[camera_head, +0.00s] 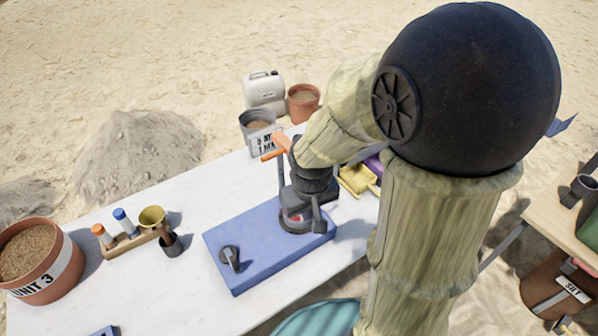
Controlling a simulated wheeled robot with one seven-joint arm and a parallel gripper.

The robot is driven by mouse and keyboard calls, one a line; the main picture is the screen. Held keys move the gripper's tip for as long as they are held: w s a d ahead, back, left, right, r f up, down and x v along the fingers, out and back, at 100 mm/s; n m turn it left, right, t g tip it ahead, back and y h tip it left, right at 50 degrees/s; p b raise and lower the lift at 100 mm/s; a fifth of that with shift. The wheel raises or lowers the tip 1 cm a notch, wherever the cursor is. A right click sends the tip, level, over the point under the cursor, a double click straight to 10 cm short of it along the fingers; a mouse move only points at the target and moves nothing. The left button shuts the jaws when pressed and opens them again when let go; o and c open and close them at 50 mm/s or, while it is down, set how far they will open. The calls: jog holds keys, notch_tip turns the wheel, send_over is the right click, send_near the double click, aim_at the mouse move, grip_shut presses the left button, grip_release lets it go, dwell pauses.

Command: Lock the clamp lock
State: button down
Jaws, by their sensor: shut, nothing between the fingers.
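A blue block (262,270) lies on the white table. At its right end is a dark round fixture (300,226) with a bit of red on it, partly covered by my gripper. A grey upright bar (281,176) with an orange handle (275,147) stands just left of my wrist; it looks like the clamp's lever, raised. A black knob (230,257) sits on the block's left part. My gripper (317,222) points down over the fixture, shut and empty. Whether its fingertips touch the fixture or clamp cannot be told; my arm hides the area behind.
Yellow objects (357,179) lie right. Table between rack and block is clear.

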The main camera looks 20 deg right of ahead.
jog(key=w+a+r+n+h+p, duration=0.1)
jog(key=w+a+r+n+p, duration=0.2)
jog(key=w+r+p, duration=0.4)
jog(key=shift+w+a+r+n+g+p, duration=0.3)
jog(key=shift+w+r, duration=0.3)
jog(key=shift+w, duration=0.35)
jog(key=w+d+f+p, duration=0.2)
jog(key=d+f, duration=0.3)
jog(key=f, duration=0.6)
jog(key=shift+w+f+p, duration=0.15)
jog(key=shift+w+p, duration=0.2)
jog(key=shift+w, duration=0.25)
jog(key=shift+f+h+b, duration=0.15)
jog(key=shift+h+b, duration=0.15)
jog(key=shift+b, duration=0.05)
